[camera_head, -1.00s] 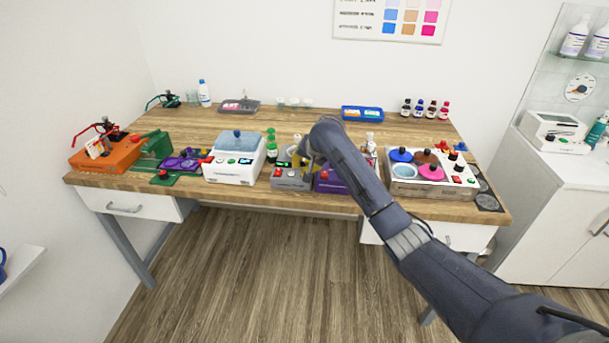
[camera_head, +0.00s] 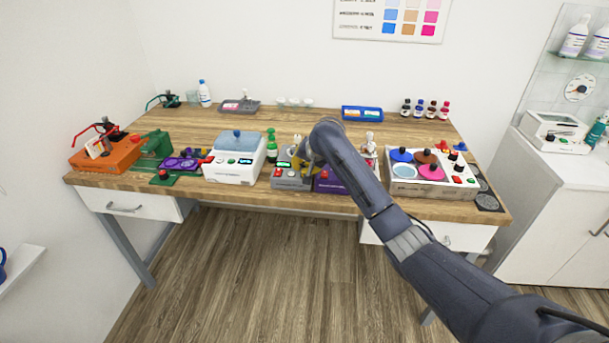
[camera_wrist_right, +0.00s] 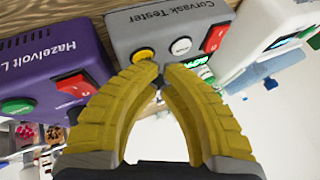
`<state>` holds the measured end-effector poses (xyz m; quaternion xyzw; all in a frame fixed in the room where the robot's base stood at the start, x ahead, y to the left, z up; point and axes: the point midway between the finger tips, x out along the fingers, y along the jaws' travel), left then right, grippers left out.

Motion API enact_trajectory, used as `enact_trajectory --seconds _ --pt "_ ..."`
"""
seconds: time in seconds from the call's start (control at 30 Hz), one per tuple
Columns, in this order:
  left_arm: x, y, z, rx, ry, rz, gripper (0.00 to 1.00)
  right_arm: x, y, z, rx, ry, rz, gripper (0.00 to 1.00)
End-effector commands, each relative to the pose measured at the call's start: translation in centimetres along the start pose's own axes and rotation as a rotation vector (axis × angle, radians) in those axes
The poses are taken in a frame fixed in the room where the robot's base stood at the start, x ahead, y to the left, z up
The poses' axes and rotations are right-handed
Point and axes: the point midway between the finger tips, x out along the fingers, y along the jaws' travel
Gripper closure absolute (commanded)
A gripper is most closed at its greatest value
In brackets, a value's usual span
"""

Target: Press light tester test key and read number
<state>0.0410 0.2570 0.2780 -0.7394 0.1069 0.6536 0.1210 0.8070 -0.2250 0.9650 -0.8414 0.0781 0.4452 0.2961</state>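The grey box marked "Corvask Tester" (camera_head: 289,183) stands near the table's front edge. In the right wrist view the tester (camera_wrist_right: 150,22) shows a yellow button (camera_wrist_right: 143,55), a white button (camera_wrist_right: 181,46) and a red rocker switch (camera_wrist_right: 215,38). A green-lit display (camera_wrist_right: 207,74) is partly hidden behind a finger, so I cannot read it. My right gripper (camera_wrist_right: 163,70) has yellow fingers with their tips together, nothing seen between them. The tips are close to the yellow and white buttons; I cannot tell whether they touch. My left gripper is not in view.
A purple "Hazelvolt" box (camera_wrist_right: 50,70) stands close beside the tester, partly behind my arm in the head view. The table (camera_head: 330,202) has a narrow bare front strip.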

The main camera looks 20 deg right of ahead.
Motion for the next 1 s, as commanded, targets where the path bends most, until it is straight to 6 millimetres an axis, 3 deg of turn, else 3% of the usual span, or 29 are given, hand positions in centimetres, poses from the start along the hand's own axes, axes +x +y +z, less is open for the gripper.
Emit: enact_trajectory --seconds 1.0 --pt "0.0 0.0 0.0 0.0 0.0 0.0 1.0 -1.3 -0.7 -0.7 0.0 0.0 0.001 1.0"
